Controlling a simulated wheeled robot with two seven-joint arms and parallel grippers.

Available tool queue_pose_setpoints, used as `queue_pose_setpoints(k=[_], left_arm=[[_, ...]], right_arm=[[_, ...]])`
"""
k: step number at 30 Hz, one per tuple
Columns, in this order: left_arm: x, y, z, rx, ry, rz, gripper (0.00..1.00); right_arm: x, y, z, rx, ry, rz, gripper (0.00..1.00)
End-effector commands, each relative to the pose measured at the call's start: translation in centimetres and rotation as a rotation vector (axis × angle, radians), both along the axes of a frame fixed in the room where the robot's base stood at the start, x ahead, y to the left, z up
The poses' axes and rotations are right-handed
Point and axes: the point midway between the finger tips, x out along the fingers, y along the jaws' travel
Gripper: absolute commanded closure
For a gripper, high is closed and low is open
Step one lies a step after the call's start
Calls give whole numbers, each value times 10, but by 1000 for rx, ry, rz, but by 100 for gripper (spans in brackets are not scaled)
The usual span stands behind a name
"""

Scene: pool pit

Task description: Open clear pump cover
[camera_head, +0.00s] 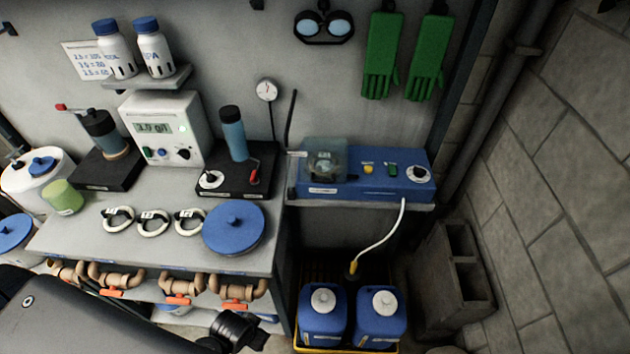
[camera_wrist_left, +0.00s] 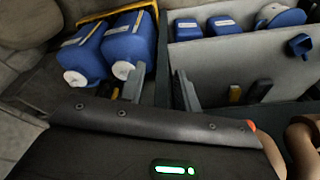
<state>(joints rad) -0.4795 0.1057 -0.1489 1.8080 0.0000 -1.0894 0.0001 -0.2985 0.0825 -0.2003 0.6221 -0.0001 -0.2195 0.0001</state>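The blue pump (camera_head: 385,178) sits on a small wall shelf right of the workbench in the head view. Its clear cover (camera_head: 325,158) is a transparent box over the round pump head at the pump's left end, and looks down over it. My left arm comes in low at the left, well below and left of the pump. In the left wrist view my left gripper (camera_wrist_left: 160,85) shows two grey fingers apart with nothing between them. The pump and cover cannot be made out in that view. My right gripper is not in view.
Two blue jugs (camera_head: 323,312) stand in a yellow tray (camera_head: 312,348) below the pump, with a white hose (camera_head: 385,234) running down. A thin dark rod (camera_head: 290,120) stands left of the cover. Concrete blocks (camera_head: 445,280) are at right. The workbench (camera_head: 150,245) holds instruments and a blue lid.

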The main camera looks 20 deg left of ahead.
Motion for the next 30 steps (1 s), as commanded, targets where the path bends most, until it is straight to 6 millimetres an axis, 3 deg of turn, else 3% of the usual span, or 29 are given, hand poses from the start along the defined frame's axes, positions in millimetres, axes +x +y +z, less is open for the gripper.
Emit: queue_pose_setpoints(k=[1,8,12,23,30], left_arm=[[3,0,24,-1,-11,1,67],[16,0,105,2,-60,-19,67],[48,-1,160,29,-192,-137,67],[157,-15,202,207,-626,-582,67],[239,-28,245,472,-1016,-939,67]], right_arm=[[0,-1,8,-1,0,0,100],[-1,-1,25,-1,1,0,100],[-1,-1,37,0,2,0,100],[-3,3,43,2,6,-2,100],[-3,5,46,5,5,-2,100]])
